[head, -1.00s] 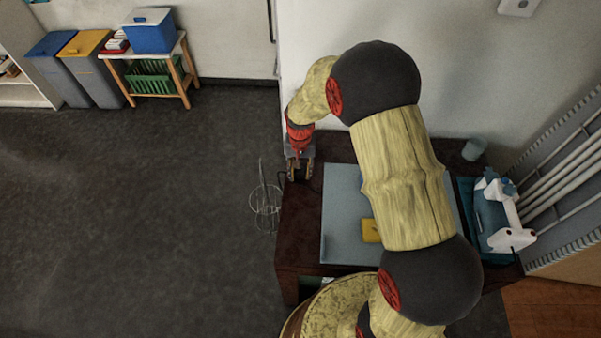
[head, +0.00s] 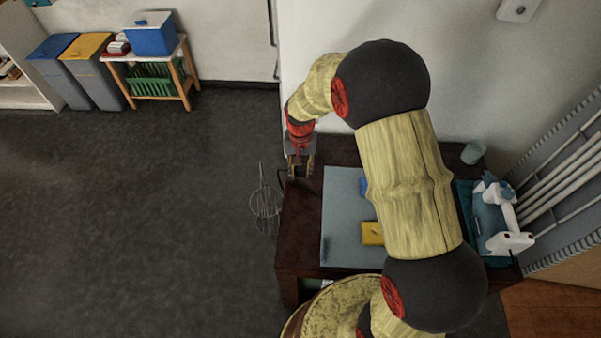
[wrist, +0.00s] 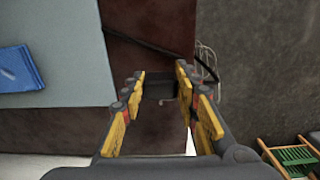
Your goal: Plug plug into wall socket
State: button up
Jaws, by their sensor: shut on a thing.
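My gripper (head: 301,170) is above the left end of the dark table, close to the wall. In the wrist view its yellow-padded fingers (wrist: 161,88) are closed on a small dark block, which looks like the plug (wrist: 160,86). A dark cable (wrist: 140,45) runs across the dark tabletop near it. In the head view the plug is too small to make out between the fingers. A white fitting with a dark spot (head: 518,9) is on the wall at the top right; it may be the wall socket, but I cannot tell for sure.
The dark table (head: 298,240) carries a grey-blue mat (head: 342,225) with a yellow block (head: 371,233) and a blue block (wrist: 18,68). A cup (head: 473,153) and a white-and-blue device (head: 505,225) stand right. A wire whisk shape (head: 265,205) shows beside the table's left edge.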

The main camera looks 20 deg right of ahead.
jog(key=s+d+r+p, duration=0.2)
jog(key=s+r+p, duration=0.3)
jog(key=s+r, duration=0.4)
jog(key=s, duration=0.4)
jog(key=shift+s+r, duration=0.35)
jog(key=shift+s, duration=0.05)
jog(key=shift+d, duration=0.1)
jog(key=r+n, duration=0.2)
jog(key=n, duration=0.3)
send_over(301, 170)
jog(key=shift+w+f, duration=0.1)
jog(key=shift+w, duration=0.05)
